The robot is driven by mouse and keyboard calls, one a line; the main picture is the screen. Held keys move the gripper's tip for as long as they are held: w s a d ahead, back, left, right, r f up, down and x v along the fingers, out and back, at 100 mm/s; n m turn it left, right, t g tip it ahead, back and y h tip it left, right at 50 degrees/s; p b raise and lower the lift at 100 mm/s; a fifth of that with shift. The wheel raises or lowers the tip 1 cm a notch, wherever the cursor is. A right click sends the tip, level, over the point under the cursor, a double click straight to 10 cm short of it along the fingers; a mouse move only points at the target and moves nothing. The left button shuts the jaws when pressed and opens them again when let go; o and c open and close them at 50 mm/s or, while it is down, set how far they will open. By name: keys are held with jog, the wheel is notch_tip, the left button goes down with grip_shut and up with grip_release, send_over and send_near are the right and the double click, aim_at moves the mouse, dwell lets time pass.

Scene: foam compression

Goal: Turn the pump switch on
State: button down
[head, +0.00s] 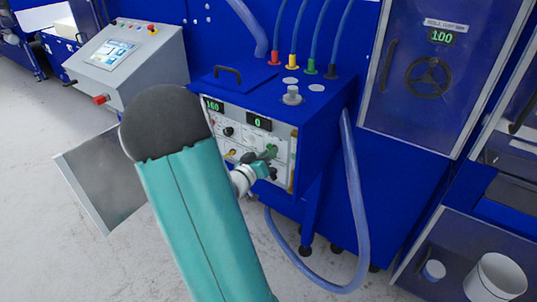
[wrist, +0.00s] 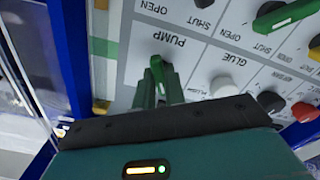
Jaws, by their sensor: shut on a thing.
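The control panel (head: 229,138) is on the front of the blue machine. In the wrist view its lettering appears upside down. The green pump switch (wrist: 158,70) is beside the word PUMP. My gripper (wrist: 160,85) has its narrow green fingers on either side of this switch and is shut on it. In the head view my gripper (head: 262,167) is at the panel's lower right, and my arm hides part of the panel. The switch's exact angle is hard to tell because the fingers cover part of it.
A white glue knob (wrist: 223,87) is close to the right of my fingers, with a black knob (wrist: 270,102) beyond it. A larger green-and-black handle (wrist: 285,15) is at upper right. A clear hose (head: 352,190) hangs right of the machine. A bucket (head: 497,277) is at lower right.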

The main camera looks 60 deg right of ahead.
jog(key=m, duration=1.1)
jog(key=shift+m, duration=0.3)
dwell(0.4)
jog(key=c, duration=1.5)
grip_release()
jog(key=shift+o, duration=0.2)
jog(key=shift+a, duration=0.1)
jog(key=w+a, duration=0.2)
jog(key=a, duration=1.1)
jog(key=shift+a, duration=0.25)
jog(key=shift+w, duration=0.15)
